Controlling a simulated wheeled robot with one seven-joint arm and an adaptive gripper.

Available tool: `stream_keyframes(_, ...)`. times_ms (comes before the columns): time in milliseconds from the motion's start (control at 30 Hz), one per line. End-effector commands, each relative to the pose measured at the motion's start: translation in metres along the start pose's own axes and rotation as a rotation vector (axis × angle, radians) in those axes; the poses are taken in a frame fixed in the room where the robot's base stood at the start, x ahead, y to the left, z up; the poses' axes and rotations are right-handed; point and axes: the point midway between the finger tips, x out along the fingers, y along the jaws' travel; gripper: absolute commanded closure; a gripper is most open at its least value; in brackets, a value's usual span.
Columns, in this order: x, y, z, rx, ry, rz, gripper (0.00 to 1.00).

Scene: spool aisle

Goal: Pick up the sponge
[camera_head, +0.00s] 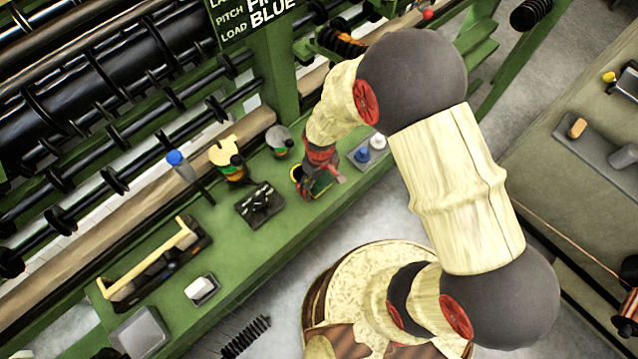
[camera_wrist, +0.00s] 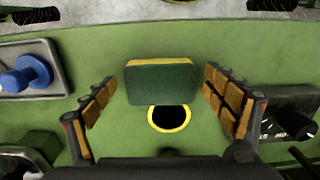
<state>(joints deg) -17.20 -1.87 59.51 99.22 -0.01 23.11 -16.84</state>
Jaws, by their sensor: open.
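The sponge (camera_wrist: 160,84), dark green with a yellow edge, sits on the green ledge between my two fingers in the wrist view. There is a gap on each side of it, so the fingers do not touch it. My gripper (camera_wrist: 160,80) is open, with orange-brown pads facing the sponge. In the head view my gripper (camera_head: 319,184) is low over the ledge, and it partly hides the sponge (camera_head: 322,183).
A yellow-rimmed dark round thing (camera_wrist: 170,118) lies right beside the sponge. A grey tray (camera_wrist: 48,78) with a blue spool-shaped piece is to the left. A dark block (camera_head: 259,205) and a wooden-handled toolbox (camera_head: 155,266) stand along the green ledge (camera_head: 237,250).

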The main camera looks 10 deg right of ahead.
Motion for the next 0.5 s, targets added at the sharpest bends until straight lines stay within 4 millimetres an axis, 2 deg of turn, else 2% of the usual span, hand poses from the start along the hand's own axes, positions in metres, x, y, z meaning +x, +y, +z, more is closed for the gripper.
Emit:
stream_keyframes(67, -0.0008, 0.0000, 0.0000, 0.000, 0.000, 0.000, 0.14)
stream_keyframes(500, -0.0009, -0.0001, 0.0003, 0.000, -0.001, 0.000, 0.39)
